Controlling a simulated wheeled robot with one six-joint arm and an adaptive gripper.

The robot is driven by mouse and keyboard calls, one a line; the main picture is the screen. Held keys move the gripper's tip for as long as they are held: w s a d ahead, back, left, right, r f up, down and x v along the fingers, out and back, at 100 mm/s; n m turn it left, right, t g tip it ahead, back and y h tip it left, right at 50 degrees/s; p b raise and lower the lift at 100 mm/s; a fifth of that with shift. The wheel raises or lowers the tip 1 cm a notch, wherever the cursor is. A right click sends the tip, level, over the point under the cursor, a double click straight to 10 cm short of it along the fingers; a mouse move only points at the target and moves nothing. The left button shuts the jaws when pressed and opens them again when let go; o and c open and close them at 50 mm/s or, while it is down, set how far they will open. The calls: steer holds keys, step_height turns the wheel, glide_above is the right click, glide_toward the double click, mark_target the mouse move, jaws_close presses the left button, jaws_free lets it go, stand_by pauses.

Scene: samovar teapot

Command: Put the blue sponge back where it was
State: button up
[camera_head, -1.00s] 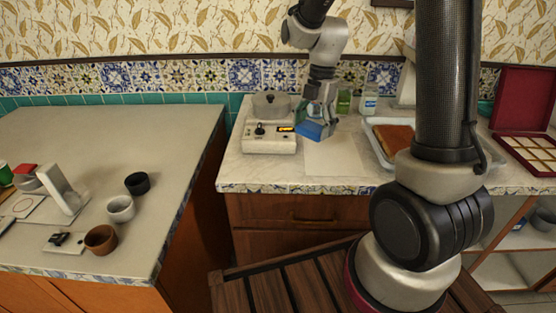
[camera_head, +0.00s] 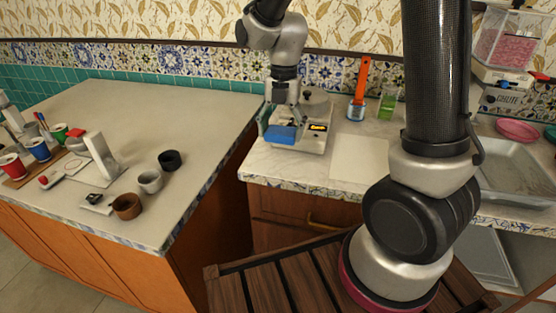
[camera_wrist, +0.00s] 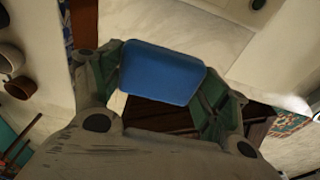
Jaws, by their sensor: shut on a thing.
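The blue sponge (camera_head: 281,134) is held in my gripper (camera_head: 280,122), which is shut on it. In the head view it is in front of the left part of the white appliance with the lit orange display (camera_head: 318,128). In the wrist view the sponge (camera_wrist: 162,73) sits between the two green-lined fingers of my gripper (camera_wrist: 160,85), with pale counter and dark wood behind it. I cannot tell how high it is above the marble counter (camera_head: 280,168).
A pale sheet (camera_head: 358,158) lies on the counter to the right. An orange-handled tool (camera_head: 361,85) stands behind it. A metal sink or tray (camera_head: 520,178) is at far right. The left counter (camera_head: 130,110) holds black, grey and brown cups near its right edge, separated by a gap.

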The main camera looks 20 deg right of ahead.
mark_target(281, 164)
step_height(281, 164, down, 8)
steer(key=shift+f, duration=0.15)
steer(key=shift+f, duration=0.15)
steer(key=o, duration=1)
